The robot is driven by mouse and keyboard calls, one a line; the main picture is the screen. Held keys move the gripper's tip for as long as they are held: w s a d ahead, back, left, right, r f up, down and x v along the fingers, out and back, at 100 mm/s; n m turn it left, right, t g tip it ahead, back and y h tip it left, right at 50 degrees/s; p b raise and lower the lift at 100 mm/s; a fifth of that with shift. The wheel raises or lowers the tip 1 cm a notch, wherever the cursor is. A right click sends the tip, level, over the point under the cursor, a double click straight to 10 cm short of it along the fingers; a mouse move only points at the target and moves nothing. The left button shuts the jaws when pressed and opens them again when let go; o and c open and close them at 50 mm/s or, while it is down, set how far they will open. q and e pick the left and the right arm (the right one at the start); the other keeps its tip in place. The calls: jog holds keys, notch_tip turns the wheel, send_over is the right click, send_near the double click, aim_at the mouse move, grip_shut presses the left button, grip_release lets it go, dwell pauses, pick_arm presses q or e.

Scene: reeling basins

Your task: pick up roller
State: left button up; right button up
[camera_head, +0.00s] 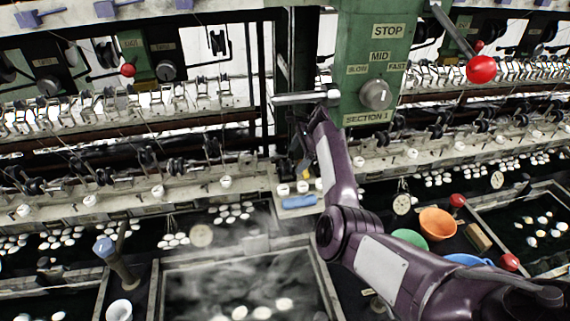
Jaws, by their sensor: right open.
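My right gripper (304,168) is small and dark in the picture, at the end of my purple arm below the green control box. It is open and appears just above a pale ledge (270,208). Small white rounded pieces, possibly rollers (283,189), sit on this ledge close under the gripper. I cannot tell which piece is the task's roller, or whether the gripper touches one. A blue object (298,202) lies on the ledge in front of them. My forearm hides what is right of the gripper. My left gripper is not in view.
A green control box (370,60) with a dial and a red-knobbed lever (481,69) stands behind my arm. A steaming basin (240,285) lies in front. An orange bowl (438,223) and a green bowl (410,239) stand to the right. A blue-topped handle (106,248) stands at left.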

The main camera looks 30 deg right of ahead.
aim_at(291, 161)
jog(key=x, duration=0.2)
jog(key=p+x, duration=0.1)
jog(key=x, duration=0.1)
jog(key=shift+w+a+f, duration=0.15)
jog(key=shift+w+a, duration=0.1)
jog(key=shift+w, duration=0.2)
jog(key=c, duration=1.1)
